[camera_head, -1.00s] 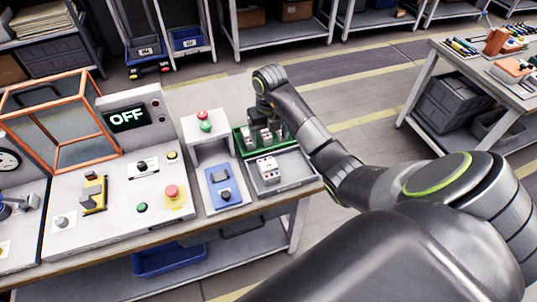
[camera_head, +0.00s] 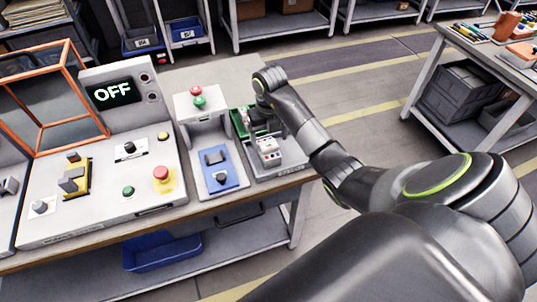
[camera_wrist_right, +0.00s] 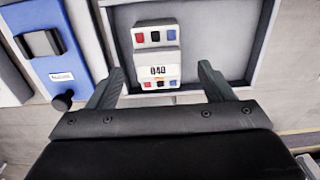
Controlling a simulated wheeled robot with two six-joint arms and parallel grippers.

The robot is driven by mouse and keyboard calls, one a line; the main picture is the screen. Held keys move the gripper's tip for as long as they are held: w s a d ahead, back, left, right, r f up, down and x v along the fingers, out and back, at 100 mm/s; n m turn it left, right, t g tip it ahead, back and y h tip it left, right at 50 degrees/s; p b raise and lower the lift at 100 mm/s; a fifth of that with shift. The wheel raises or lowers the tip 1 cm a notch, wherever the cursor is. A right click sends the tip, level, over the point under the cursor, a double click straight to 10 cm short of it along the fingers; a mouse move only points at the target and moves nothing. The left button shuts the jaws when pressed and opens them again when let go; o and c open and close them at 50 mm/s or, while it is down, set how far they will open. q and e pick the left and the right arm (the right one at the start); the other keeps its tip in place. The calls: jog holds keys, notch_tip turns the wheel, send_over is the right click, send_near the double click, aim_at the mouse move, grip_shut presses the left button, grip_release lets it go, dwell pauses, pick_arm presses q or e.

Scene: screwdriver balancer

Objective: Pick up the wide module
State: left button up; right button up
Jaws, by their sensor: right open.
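A white module (camera_head: 268,149) with coloured terminals lies in the grey tray (camera_head: 292,160) at the bench's right end. In the right wrist view the module (camera_wrist_right: 157,58) carries a "040" label and red, dark and blue squares along both ends. I take it as the wide module. My right gripper (camera_head: 261,128) is above the trays, beside the module. In the wrist view its open fingers (camera_wrist_right: 158,76) stand either side of the module's near end, with a gap at each side. Its fingertips are hard to make out in the head view. My left gripper is out of view.
A green tray (camera_head: 238,122) lies behind, partly hidden by my right gripper. A blue panel with a dark switch (camera_head: 220,168) is left of the grey tray. A control panel reading "OFF" (camera_head: 113,93) and an orange-framed box (camera_head: 42,98) stand further left.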

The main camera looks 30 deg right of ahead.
aim_at(269, 145)
jog(key=shift+f+b, duration=0.35)
jog(key=shift+f, duration=0.1)
notch_tip(269, 145, down, 4)
jog(key=shift+a+r+b, duration=0.15)
jog(key=shift+r+b, duration=0.05)
jog(key=shift+b, duration=0.8)
jog(key=shift+f, duration=0.3)
jog(key=c, duration=1.1)
jog(key=shift+c, duration=0.3)
jog(key=shift+r, duration=0.15)
